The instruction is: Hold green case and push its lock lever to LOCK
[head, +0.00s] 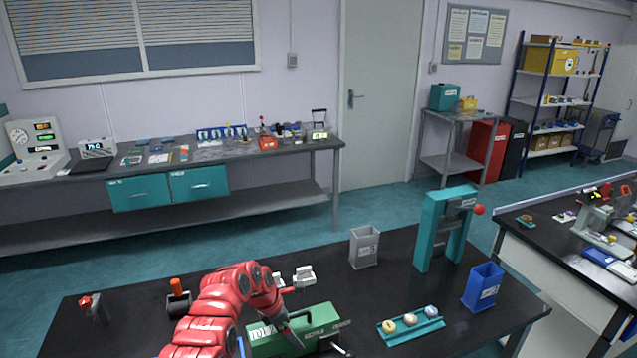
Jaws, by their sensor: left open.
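The green case (318,322) lies on the dark front table near the bottom middle, with a pale label at its left end. My left arm is red and bends over the case from the left. My left gripper (297,341) is open and points down at the case, hiding part of it. Whether it touches the case cannot be told. My right gripper is not in view.
A grey bin (364,247), a teal frame with a red knob (437,232), a blue bin (482,287) and a teal tray (411,331) with small round pieces stand to the right. A pale two-block piece (305,274) is behind the case.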

